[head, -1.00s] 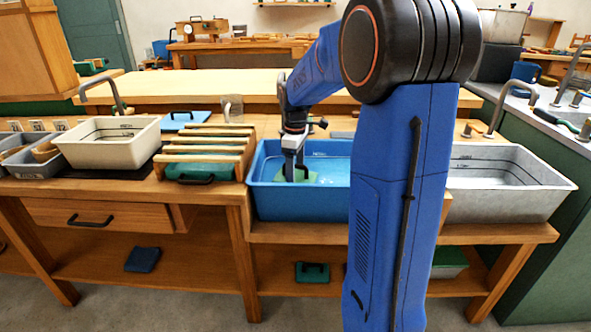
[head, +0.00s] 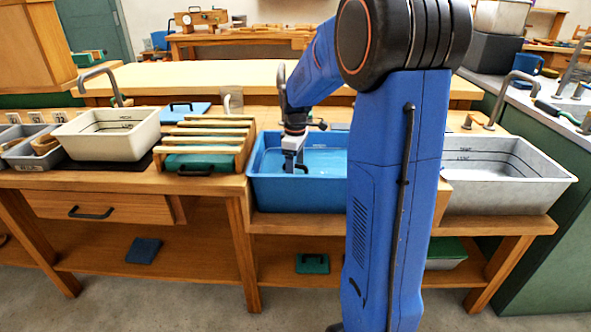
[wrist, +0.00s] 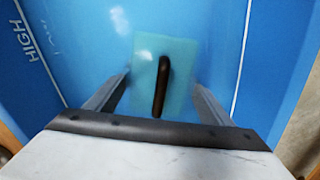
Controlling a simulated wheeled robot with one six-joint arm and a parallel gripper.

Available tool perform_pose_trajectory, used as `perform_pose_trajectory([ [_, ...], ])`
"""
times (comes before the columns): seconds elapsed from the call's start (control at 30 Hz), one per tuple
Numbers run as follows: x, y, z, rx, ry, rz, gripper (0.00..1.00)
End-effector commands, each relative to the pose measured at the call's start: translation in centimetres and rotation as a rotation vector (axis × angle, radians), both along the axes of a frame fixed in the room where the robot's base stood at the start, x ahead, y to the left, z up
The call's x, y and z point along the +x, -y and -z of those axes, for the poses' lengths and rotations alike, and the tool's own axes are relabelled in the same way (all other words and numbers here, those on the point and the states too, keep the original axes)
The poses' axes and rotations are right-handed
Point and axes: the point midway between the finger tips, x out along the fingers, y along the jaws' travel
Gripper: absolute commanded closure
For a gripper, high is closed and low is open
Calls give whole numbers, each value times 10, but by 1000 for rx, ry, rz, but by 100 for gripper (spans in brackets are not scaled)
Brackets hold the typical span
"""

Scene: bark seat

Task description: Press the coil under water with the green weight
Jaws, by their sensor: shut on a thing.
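The green weight (wrist: 148,85) is a flat pale-green plate with a black handle (wrist: 161,87). In the wrist view it lies in the blue tub, tinted by the water, with my gripper's fingers on either side of the handle. My gripper (head: 291,169) reaches down into the blue tub (head: 300,195) and is shut on the weight. In the head view the plate is hidden behind the tub's front wall or under the water. The bark coil cannot be seen; anything beneath the plate is hidden.
The tub's inner wall has a HIGH mark. A slatted rack (head: 205,140) and a cream tub (head: 110,132) stand to the left. A grey metal tub (head: 500,175) stands right, partly behind my arm. Green blocks with handles lie under the rack and on the lower shelf.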

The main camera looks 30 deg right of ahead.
Motion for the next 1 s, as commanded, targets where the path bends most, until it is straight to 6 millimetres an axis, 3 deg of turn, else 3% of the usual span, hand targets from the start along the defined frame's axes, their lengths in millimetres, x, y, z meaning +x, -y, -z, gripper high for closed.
perform_pose_trajectory([
  [0.63, 0, 0, 22, -1, 1, 0, 66],
  [0.93, 0, 0, 21, 0, 1, 0, 66],
  [0.97, 0, 0, 21, -1, 1, 0, 20],
  [1.0, 0, 0, 22, -1, 1, 0, 11],
])
